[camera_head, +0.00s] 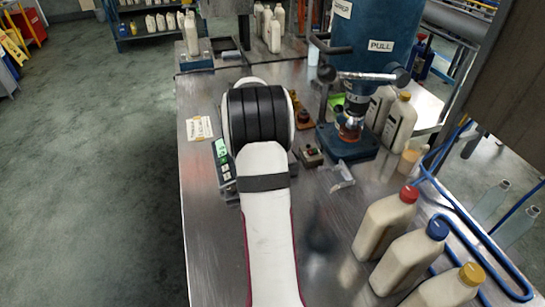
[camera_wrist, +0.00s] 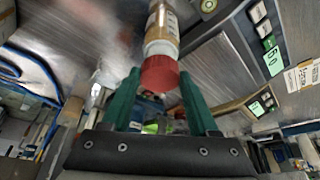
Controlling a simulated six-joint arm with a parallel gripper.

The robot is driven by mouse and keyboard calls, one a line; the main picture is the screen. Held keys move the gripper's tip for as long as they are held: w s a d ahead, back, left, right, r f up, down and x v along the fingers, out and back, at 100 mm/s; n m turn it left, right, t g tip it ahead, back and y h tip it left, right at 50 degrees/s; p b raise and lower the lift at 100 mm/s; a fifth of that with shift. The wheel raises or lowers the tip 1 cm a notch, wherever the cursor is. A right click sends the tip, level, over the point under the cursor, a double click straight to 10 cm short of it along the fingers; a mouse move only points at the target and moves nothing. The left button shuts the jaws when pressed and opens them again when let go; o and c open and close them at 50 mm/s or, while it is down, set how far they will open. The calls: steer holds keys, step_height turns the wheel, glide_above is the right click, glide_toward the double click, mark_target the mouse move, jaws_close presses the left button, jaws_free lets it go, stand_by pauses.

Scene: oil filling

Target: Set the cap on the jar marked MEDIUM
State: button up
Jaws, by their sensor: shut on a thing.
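In the wrist view my gripper (camera_wrist: 160,82) has two green fingers, shut on a red cap (camera_wrist: 159,74). A pale jar (camera_wrist: 161,47) with a printed label lies in line with the cap, just beyond it. The cap covers the near end of the jar in this view. I cannot tell whether the cap touches the jar or is seated on it. The label is too small to read, so the marking MEDIUM cannot be confirmed. In the head view my own arm hides the gripper, the cap and the jar.
A blue press (camera_head: 348,140) stands right of my arm, near a small button box (camera_head: 312,155). A device with a green display (camera_head: 222,148) sits left of my arm. Bottles with red (camera_head: 409,193), blue (camera_head: 437,229) and yellow (camera_head: 472,273) caps stand at the front right.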

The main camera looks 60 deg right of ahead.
steer(key=shift+f, duration=0.55)
stand_by(0.8)
steer(key=o, duration=1.4)
steer(key=shift+c, duration=0.2)
steer(key=shift+o, duration=0.4)
steer(key=shift+r, duration=3.05)
